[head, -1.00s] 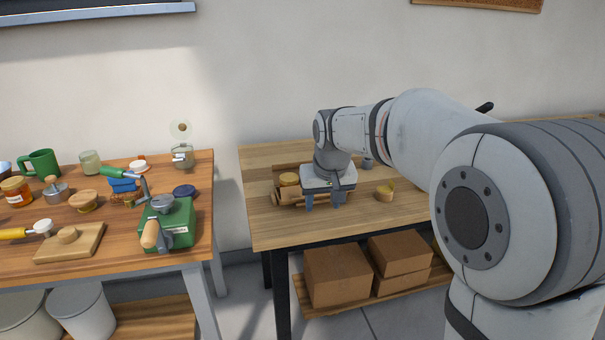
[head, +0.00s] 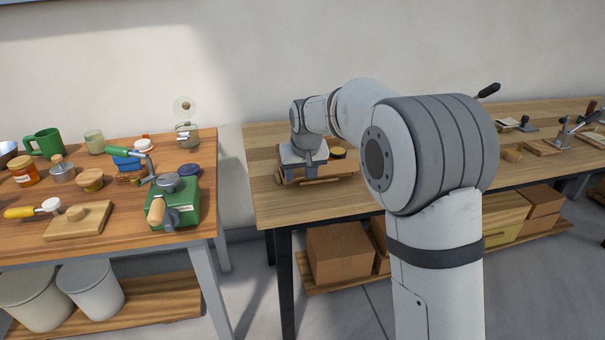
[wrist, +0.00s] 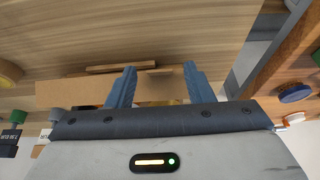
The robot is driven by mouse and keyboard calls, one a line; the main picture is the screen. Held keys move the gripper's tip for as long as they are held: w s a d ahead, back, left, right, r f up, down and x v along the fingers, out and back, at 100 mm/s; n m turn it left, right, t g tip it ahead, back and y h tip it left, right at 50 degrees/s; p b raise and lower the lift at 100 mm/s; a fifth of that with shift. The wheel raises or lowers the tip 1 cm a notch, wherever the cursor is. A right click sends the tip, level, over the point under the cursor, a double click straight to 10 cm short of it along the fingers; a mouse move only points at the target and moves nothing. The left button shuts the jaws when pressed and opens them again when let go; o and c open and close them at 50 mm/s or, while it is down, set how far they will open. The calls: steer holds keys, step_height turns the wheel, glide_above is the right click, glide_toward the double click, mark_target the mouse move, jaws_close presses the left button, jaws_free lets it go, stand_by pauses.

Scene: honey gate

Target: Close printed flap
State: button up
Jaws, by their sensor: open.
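My gripper (head: 303,178) is over the near left part of the right-hand table, at a low tan wooden or cardboard piece (head: 335,174). In the wrist view its two blue-grey fingers (wrist: 159,67) are apart. A small tan panel (wrist: 158,88) shows between them, and a wider tan panel (wrist: 65,92) lies to the left. I cannot tell which of these is the printed flap; no print is readable. Contact with the fingers is not clear. The gripper body hides much of the piece in both views.
A round yellow-topped thing (head: 338,152) sits just right of my gripper. The left table (head: 120,225) holds jars, a green mug (head: 45,142) and a green box with a handle (head: 176,205). A gap separates the tables. The right table's front left surface (head: 275,207) is clear.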

jaws_close()
stand_by(0.5)
